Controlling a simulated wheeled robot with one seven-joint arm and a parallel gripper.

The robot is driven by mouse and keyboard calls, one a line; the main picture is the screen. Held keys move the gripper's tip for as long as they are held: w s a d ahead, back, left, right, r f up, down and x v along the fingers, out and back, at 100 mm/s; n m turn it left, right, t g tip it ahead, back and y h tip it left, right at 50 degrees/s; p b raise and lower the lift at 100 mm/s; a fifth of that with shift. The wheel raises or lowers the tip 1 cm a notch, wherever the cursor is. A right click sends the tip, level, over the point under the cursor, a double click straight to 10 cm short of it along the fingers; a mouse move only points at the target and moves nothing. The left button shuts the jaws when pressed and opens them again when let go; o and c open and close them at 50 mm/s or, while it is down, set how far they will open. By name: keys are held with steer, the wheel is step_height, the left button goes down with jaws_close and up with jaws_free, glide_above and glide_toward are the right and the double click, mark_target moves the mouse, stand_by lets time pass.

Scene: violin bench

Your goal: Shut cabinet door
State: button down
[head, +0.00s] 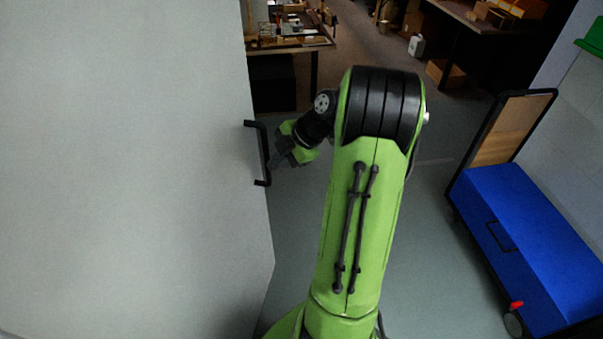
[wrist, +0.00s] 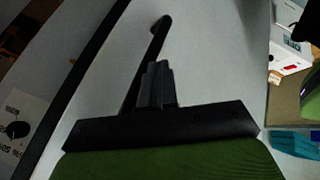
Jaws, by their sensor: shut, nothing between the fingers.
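The cabinet door (head: 130,150) is a large pale panel filling the left of the head view, standing open. Its black bar handle (head: 262,150) is upright near the door's right edge. My gripper (head: 276,162) is at the handle, on its right side, with fingers shut and empty. In the wrist view the shut fingers (wrist: 157,75) are in front of the handle (wrist: 160,30), overlapping its lower part. I cannot tell whether they touch it. The door's pale face (wrist: 215,60) lies behind them. At the right of the wrist view, part of an interior with boxes (wrist: 290,50) shows past the door.
A blue cart (head: 530,240) with a black-framed end panel stands at the right. A workbench (head: 290,42) with tools is behind the door. Another table (head: 480,15) and cardboard boxes are at the back. Grey floor (head: 425,225) between my arm and the cart is clear.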

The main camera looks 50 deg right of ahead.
steer(key=w+a+n+p, duration=0.1)
steer(key=w+a, duration=0.4)
steer(key=w, duration=0.3)
steer(key=w+a+n+g+y+p, duration=0.1)
steer(key=w+a+n, duration=0.1)
steer(key=w+a, duration=0.3)
steer(key=w, duration=0.3)
steer(key=shift+w+a+r+n+g+y+p, duration=0.2)
steer(key=shift+w+n+g+y+p, duration=0.1)
steer(key=shift+w+p, duration=0.1)
